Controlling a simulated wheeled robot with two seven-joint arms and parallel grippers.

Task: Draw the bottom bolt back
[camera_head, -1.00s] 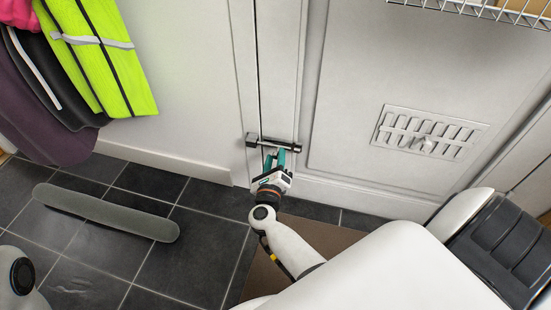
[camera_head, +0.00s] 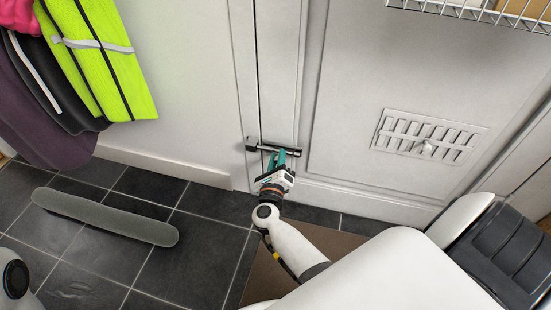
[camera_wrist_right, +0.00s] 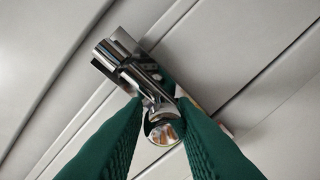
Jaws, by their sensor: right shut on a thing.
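The bottom bolt (camera_head: 290,149) is a shiny dark metal bar low on the white door, crossing the gap between door and frame. It also shows close up in the wrist view (camera_wrist_right: 118,58), with a round knob (camera_wrist_right: 164,131) standing out from it. My right gripper (camera_head: 275,158) is at the bolt from below. Its green fingers (camera_wrist_right: 160,128) are on either side of the knob, shut on it. The fingers hide part of the bolt in the head view. My left gripper is out of view.
A grey rounded bar (camera_head: 105,216) lies over the dark tiles at left. A yellow vest (camera_head: 100,55) and dark coats hang at upper left. A vent grille (camera_head: 427,136) is on the door, and a wire rack (camera_head: 475,11) is at upper right. A brown mat lies below my right arm.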

